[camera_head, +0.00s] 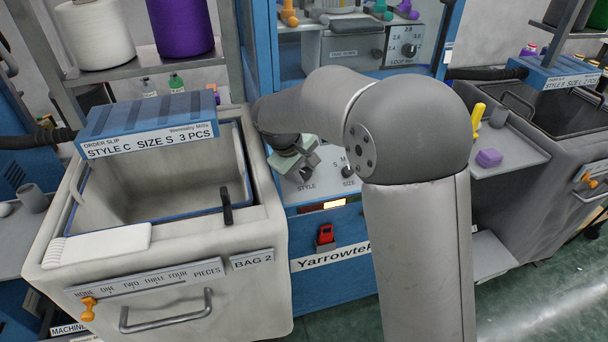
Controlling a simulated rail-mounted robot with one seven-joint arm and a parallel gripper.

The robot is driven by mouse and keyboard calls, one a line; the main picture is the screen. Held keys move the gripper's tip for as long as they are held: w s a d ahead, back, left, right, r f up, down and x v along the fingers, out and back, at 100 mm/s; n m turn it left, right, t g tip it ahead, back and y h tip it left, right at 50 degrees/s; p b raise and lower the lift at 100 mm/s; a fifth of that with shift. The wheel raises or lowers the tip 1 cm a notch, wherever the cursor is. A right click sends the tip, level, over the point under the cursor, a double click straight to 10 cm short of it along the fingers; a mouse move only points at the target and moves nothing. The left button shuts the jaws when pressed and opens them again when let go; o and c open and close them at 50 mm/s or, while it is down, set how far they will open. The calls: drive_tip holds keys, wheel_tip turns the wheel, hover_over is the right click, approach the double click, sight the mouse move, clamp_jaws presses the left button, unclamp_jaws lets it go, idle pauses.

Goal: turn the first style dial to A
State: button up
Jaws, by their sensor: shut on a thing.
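The first style dial (305,173) is on the sloped front panel of the blue Yarrowtek machine, just above the printed word STYLE. My gripper (303,167) reaches down over it from the upper left and is shut on it. The gripper's fingers and pale green parts cover most of the dial. Its pointer and letters are hidden, so I cannot tell its setting. The size dial (347,171) is to its right, partly beside my arm.
A cream bin (262,300) marked BAG 2 stands left, with a blue order slip holder (150,125) reading STYLE C, SIZE S, 3 PCS. A red switch (325,234) sits below the panel. A grey bin (550,165) stands right. My arm hides the panel's right part.

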drive_tip(key=shift+a+n+t+b, duration=0.1)
drive_tip(key=shift+n+t+b, duration=0.5)
drive_tip(key=shift+n, duration=0.3)
drive_tip(key=shift+r+h, duration=0.1)
drive_tip(key=shift+h, duration=0.2)
drive_tip(key=o, duration=1)
drive_tip(key=shift+c, duration=0.2)
drive_tip(key=shift+s, duration=0.1)
drive_tip(key=v, duration=1.7)
drive_tip(key=shift+r, duration=0.15)
